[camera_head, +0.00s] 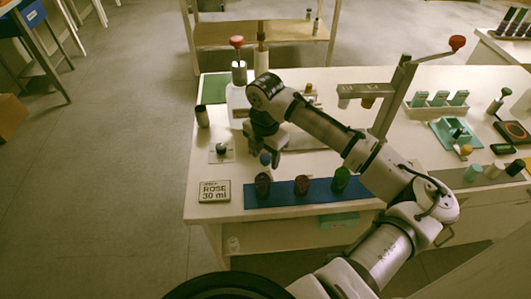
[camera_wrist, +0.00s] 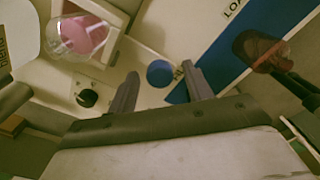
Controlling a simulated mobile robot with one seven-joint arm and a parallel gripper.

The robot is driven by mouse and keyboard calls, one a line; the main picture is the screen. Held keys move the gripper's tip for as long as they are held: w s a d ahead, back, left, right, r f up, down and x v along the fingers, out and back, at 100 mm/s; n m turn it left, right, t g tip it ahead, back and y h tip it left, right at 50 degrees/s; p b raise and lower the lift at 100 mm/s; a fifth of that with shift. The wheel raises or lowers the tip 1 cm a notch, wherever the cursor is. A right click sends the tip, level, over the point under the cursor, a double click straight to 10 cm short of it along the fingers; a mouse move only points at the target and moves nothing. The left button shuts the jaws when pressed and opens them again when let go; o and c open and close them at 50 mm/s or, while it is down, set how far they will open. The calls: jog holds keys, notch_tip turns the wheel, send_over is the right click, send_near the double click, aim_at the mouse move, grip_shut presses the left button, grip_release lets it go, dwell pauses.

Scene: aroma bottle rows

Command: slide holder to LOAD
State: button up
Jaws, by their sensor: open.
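A round blue knob (camera_wrist: 160,73) shows in the wrist view, between and slightly beyond my open fingertips. It also shows in the head view (camera_head: 265,159), just below my gripper (camera_head: 272,149). I take it as the holder's handle, but the holder's body is not clear. My gripper (camera_wrist: 160,70) is open and empty, pointing down over the table, with no visible contact with the knob. A partly cut-off label reading "LOA" (camera_wrist: 233,8) lies at the top of the wrist view, beside a blue strip (camera_wrist: 228,60). My arm hides part of the table behind.
A dark bottle (camera_head: 262,185), a red-brown one (camera_head: 302,185) and a green one (camera_head: 341,179) stand on the blue strip. A glass with pink liquid (camera_wrist: 82,38) and a black knob (camera_wrist: 87,98) are nearby. A "ROSE 30 ml" card (camera_head: 214,191) lies front left.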

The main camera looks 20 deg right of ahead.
grip_shut()
jog(key=s+d, duration=0.1)
jog(key=d, duration=0.2)
jog(key=s+d, duration=0.1)
jog(key=d, duration=0.3)
jog(key=s+d+b, duration=0.1)
jog(key=d, duration=0.2)
jog(key=shift+d, duration=0.4)
grip_release()
notch_tip(320, 180, up, 14)
jog(key=shift+b, duration=0.35)
